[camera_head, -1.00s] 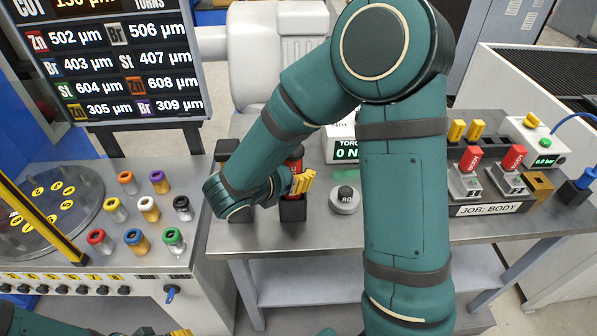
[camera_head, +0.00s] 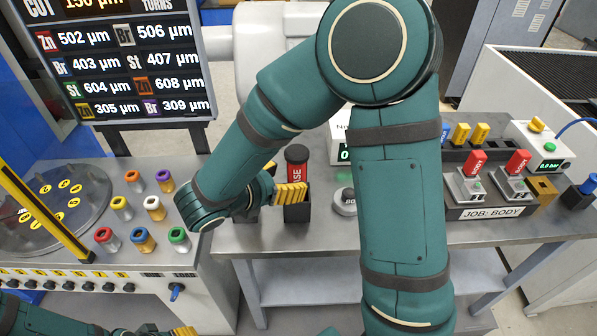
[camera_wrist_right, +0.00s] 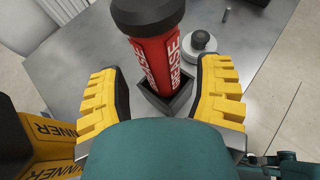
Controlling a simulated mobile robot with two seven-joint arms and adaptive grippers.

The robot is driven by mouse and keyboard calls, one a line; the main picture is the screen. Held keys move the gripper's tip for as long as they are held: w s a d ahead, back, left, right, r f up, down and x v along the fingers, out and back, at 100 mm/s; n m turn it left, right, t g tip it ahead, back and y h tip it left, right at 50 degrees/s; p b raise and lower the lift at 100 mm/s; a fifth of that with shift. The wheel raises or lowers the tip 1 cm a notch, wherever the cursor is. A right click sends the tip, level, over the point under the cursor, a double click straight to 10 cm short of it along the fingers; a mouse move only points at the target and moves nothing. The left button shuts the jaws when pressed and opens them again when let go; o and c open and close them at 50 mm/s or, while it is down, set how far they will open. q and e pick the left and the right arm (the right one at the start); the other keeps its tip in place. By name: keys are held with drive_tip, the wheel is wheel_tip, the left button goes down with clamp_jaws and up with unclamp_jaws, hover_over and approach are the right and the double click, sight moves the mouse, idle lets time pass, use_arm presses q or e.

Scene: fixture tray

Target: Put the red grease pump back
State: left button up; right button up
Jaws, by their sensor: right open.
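The red grease pump (camera_head: 296,172), with a black cap, stands upright in a dark square holder (camera_head: 297,213) on the grey bench. In the right wrist view the pump (camera_wrist_right: 160,55) has its lower end inside the holder (camera_wrist_right: 172,104). My right gripper (camera_head: 281,180) is at the pump's left side. Its yellow fingers are spread, one on each side of the pump, with gaps visible in the wrist view (camera_wrist_right: 163,86). Part of the pump's lower body is hidden by a finger in the head view. My left gripper (camera_head: 180,331) shows only a yellow tip at the bottom edge.
A dark and yellow container (camera_wrist_right: 40,140), its label partly readable as "INNER", stands close to the right gripper. A round grey button-like piece (camera_head: 345,201) sits right of the holder. Several coloured-ring jars (camera_head: 153,208) stand at left. The job fixture (camera_head: 490,195) is at right.

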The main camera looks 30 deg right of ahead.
drive_tip(key=v, duration=0.5)
drive_tip(key=shift+s+a+r+p, duration=0.1)
drive_tip(key=shift+a+p, duration=0.2)
drive_tip(key=shift+a, duration=0.1)
